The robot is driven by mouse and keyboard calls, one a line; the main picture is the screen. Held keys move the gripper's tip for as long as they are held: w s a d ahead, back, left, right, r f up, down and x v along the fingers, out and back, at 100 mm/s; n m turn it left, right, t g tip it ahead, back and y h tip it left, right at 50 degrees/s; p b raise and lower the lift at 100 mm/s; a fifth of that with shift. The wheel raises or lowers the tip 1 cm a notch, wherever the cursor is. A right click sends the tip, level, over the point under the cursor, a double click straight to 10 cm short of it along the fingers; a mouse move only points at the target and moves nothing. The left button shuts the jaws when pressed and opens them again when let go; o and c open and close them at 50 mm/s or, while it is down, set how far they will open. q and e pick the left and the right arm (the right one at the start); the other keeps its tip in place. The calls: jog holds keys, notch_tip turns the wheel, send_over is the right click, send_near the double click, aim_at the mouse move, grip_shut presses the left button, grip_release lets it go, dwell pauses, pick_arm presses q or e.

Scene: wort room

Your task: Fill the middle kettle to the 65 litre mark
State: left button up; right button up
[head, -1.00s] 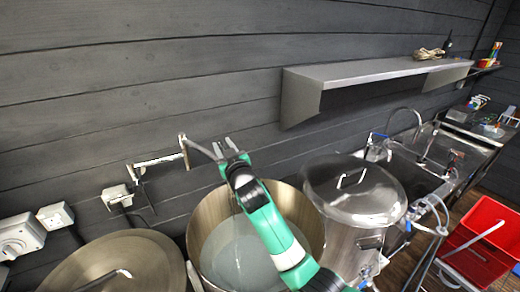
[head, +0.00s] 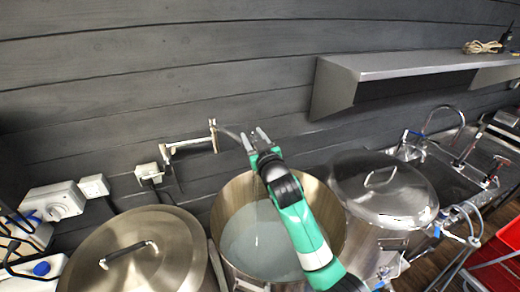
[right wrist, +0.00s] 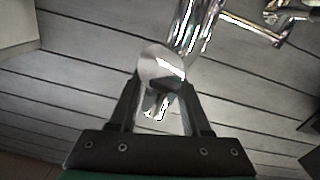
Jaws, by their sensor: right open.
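The middle kettle (head: 334,232) is an open steel pot with cloudy pale liquid (head: 262,243) in it. A faint thin vertical streak shows above the liquid; I cannot tell if it is running water. No litre mark is readable. A jointed metal water pipe (head: 188,145) on the wall reaches toward the kettle's back. My right gripper (head: 254,138) is open above the kettle's back rim, at the pipe's end. In the right wrist view a shiny metal spout (right wrist: 192,32) comes down to a rounded end between the open fingers (right wrist: 158,100). My left gripper is not in view.
A lidded kettle (head: 140,262) stands at left and another lidded kettle (head: 383,190) at right. A steel shelf (head: 410,65) hangs on the wall above. A sink (head: 455,170) and a red bin (head: 495,265) are at far right. Wall sockets (head: 94,187) are at left.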

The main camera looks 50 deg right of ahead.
jog(key=v, duration=0.9)
jog(key=shift+s, duration=0.2)
jog(key=shift+a+f, duration=0.1)
jog(key=shift+a, duration=0.05)
dwell(0.4)
jog(key=w+d+m, duration=0.1)
jog(key=w+d, duration=0.1)
jog(key=w, duration=0.1)
jog(key=w+d+m, duration=0.1)
jog(key=w+m, duration=0.1)
jog(key=w, duration=0.1)
jog(key=w+d+m, duration=0.1)
jog(key=w+d, duration=0.1)
jog(key=w, duration=0.1)
jog(key=shift+w+d+m, duration=0.3)
jog(key=shift+w+d, duration=0.05)
jog(key=shift+w, duration=0.05)
jog(key=shift+c, duration=0.3)
grip_shut()
dwell(1.1)
